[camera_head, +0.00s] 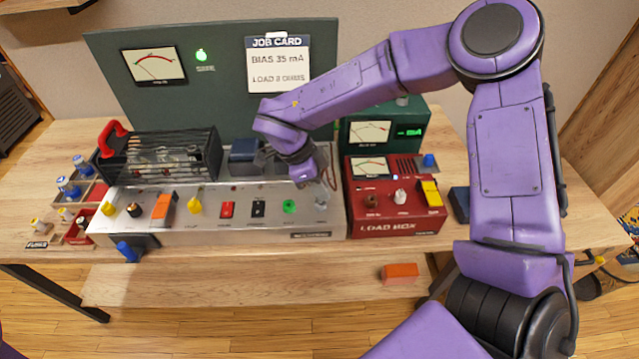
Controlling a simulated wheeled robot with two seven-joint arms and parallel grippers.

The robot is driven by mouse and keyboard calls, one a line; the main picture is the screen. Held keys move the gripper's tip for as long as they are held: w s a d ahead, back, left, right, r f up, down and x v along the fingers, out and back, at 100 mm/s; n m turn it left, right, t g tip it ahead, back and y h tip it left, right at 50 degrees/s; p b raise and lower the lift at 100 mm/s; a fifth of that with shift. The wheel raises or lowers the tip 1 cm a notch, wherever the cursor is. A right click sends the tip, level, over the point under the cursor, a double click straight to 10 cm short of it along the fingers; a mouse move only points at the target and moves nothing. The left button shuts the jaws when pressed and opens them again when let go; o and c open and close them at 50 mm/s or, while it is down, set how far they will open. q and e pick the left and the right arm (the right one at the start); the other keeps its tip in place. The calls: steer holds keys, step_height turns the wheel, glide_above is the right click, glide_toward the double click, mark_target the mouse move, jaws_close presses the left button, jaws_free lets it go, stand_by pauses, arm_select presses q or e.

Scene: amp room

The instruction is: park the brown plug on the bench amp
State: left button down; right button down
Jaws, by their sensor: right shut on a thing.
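The bench amp (270,225) is a long silver chassis on the bench, with several coloured knobs and switches on its front. My right gripper (328,182) is at the right end of the amp's top, close to the load box's left side. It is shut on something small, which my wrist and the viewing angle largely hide. I cannot make out the held thing's colour. A round brown piece (372,201) sits on the red load box (395,226); I cannot tell whether it is a plug or a socket. My left gripper is not in view.
A black cage with a red handle (160,155) stands on the amp's left. A tray (80,237) holds several blue and yellow pieces at far left. A green meter box (385,130) stands behind the load box.

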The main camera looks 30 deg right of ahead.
steer(key=shift+f, duration=1.05)
stand_by(0.4)
steer(key=c, duration=0.9)
jaws_free()
steer(key=b+v, duration=0.1)
steer(key=v, duration=0.9)
steer(key=shift+r, duration=0.3)
